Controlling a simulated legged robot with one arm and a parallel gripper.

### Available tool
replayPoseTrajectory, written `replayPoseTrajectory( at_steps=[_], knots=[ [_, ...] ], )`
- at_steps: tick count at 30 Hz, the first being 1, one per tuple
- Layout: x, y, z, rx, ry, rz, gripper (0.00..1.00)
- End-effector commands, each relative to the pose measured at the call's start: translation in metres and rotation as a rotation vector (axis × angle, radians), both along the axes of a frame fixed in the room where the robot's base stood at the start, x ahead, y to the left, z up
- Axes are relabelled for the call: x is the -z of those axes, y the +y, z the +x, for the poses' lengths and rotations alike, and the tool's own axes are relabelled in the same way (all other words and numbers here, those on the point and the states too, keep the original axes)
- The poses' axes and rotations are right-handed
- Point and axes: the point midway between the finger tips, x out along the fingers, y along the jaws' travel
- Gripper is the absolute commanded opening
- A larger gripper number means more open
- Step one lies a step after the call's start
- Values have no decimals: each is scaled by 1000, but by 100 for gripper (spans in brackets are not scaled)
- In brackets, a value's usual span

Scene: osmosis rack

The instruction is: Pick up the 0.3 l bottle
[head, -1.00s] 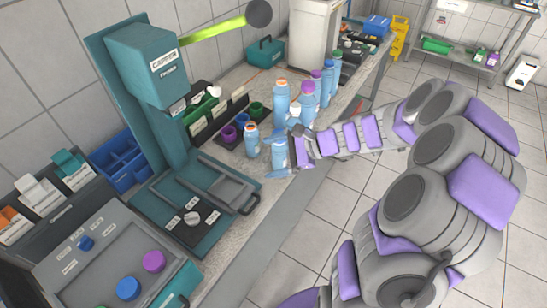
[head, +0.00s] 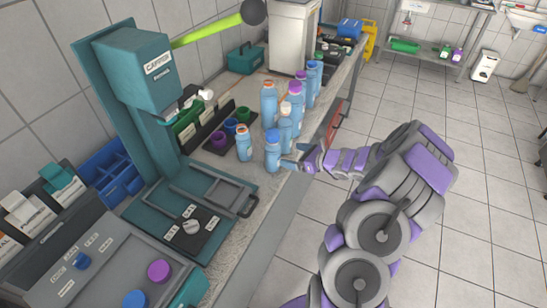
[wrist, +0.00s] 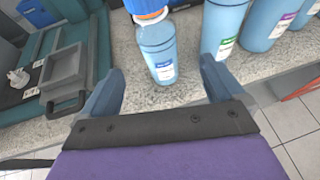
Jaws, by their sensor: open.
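Several blue bottles stand upright on the bench. The nearest is a short one with a blue cap (head: 273,152); in the wrist view this blue-capped bottle (wrist: 160,54) stands ahead, between the lines of my fingers. Another short bottle with an orange cap (head: 244,146) stands just left of it. I cannot read the volume labels, so which bottle is 0.3 l is not certain. My gripper (head: 294,157) is open and empty, just right of the blue-capped bottle at the bench edge. In the wrist view my gripper (wrist: 163,90) has its fingers wide apart.
A white-capped bottle (head: 286,126) stands close behind, and taller bottles with orange (head: 269,104) and purple caps (head: 295,106) crowd behind it. A teal capping machine (head: 145,80) and its base with a handle (head: 248,206) are left. Tiled floor (head: 480,190) is clear at right.

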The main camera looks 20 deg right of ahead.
Motion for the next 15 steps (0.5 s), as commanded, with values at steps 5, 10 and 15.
replayPoseTrajectory(
  at_steps=[5, 10, 15],
  knots=[
    [16, 12, 28, -4, -2, 3, 95],
    [23, 17, 42, -3, -1, 9, 95],
    [27, 21, 49, -2, -2, 8, 95]
  ],
)
